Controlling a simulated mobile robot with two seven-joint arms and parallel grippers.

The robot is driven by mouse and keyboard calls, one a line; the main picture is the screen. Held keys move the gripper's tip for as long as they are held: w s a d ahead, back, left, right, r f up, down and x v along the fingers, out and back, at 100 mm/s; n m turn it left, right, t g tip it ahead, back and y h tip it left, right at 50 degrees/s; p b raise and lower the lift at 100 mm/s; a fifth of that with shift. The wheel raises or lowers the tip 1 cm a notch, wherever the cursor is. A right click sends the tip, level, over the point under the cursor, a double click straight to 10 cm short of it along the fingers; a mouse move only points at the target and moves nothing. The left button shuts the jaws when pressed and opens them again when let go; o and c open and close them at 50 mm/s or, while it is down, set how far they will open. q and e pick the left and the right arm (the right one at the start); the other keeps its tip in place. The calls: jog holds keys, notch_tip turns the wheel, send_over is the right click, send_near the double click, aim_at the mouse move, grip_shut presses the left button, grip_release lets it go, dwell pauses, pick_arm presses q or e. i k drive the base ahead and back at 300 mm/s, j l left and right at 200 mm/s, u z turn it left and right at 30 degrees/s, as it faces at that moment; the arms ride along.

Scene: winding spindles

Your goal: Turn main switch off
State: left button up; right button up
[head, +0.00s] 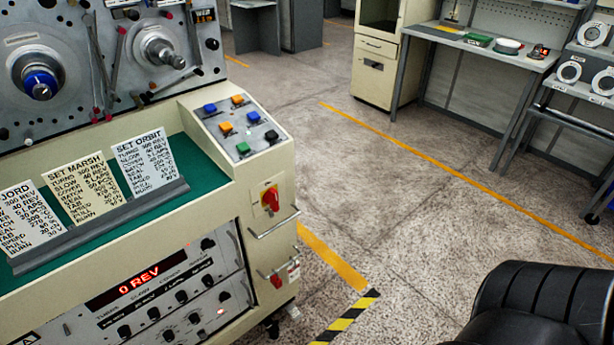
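A red rotary switch (270,198) on a yellow plate is on the right end face of the cream machine (225,205), below the button panel. It looks like the main switch. Its knob seems about upright, but its exact setting is too small to read. The red display (138,282) on the front is lit and reads "0 REV". A smaller red part (277,282) sits lower on the same end face, beside a small label. Neither of my grippers is in view, and nothing touches the switch.
A metal handle bar (274,223) sticks out just below the switch. The button panel (238,125) and card rack (100,225) are on top. A black padded shape (540,305) fills the lower right. Open floor (400,215) lies right of the machine; a workbench (480,45) stands behind.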

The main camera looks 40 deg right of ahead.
aim_at(271, 197)
jog(key=z, duration=1)
